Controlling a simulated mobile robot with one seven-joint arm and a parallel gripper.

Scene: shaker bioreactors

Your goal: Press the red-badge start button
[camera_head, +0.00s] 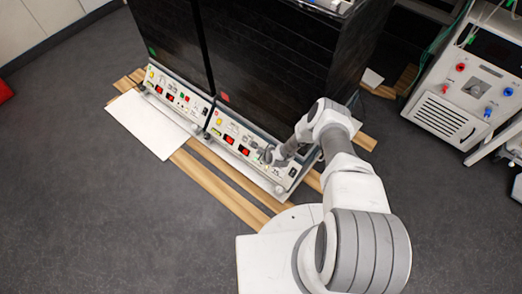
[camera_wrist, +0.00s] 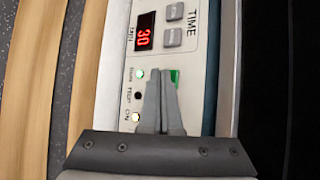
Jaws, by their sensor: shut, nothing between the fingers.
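The red badge (camera_head: 225,97) is on the lower front of the right dark shaker cabinet (camera_head: 262,60). Below it is that unit's white control panel (camera_head: 216,130). My gripper (camera_head: 266,155) is at the right half of this panel. In the wrist view my gripper (camera_wrist: 161,78) is shut and empty, its fingertips over the panel (camera_wrist: 190,60). A green button (camera_wrist: 174,76) shows behind and right of the fingertips, partly hidden by them. I cannot tell whether the fingertips touch it. A red display (camera_wrist: 144,35) and two grey buttons (camera_wrist: 173,24) marked TIME are farther up.
The left cabinet (camera_head: 160,38) has a green badge (camera_head: 152,50) and a similar panel (camera_head: 175,94). Wooden slats (camera_head: 215,185) and a white board (camera_head: 150,125) lie on the floor in front. A white machine (camera_head: 455,95) with coloured knobs stands at the right. Open floor lies left.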

